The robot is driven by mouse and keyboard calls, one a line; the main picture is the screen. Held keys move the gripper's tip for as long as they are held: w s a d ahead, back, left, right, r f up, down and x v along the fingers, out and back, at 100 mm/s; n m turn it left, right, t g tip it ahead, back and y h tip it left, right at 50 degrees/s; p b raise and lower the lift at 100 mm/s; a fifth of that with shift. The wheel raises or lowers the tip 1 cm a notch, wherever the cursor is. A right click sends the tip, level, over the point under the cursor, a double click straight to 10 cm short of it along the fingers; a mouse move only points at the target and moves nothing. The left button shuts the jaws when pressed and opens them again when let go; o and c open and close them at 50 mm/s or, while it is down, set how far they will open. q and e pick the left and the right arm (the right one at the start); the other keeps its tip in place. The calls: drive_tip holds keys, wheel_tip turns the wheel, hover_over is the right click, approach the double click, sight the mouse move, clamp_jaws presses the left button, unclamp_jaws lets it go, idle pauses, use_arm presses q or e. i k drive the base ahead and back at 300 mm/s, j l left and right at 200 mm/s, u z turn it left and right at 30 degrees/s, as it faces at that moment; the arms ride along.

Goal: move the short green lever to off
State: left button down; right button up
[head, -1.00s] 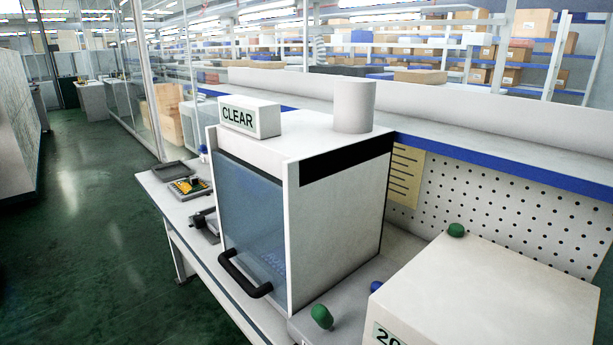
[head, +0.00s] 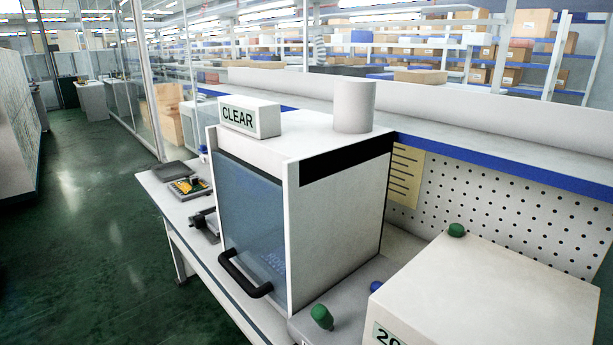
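A short green knob (head: 321,316) stands up from a grey base at the front bottom, between the glass-fronted machine and the white box. A blue knob (head: 376,286) sits behind it, partly hidden by the white box. Another green knob (head: 456,230) rises at the far edge of the white box. I cannot tell from this view which green knob is the short lever, nor any on or off marking. Neither of my grippers is in view.
A white machine (head: 335,215) with a blue glass front, black handle (head: 245,277) and CLEAR sign (head: 238,117) stands on the bench. The white box (head: 490,290) fills the lower right. A small tray (head: 188,188) lies at the bench's left. The floor at left is clear.

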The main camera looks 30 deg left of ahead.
sight(320, 313)
drive_tip(key=k+j+u, duration=0.15)
drive_tip(key=j+u, duration=0.65)
drive_tip(key=j, duration=0.15)
drive_tip(key=k, duration=0.05)
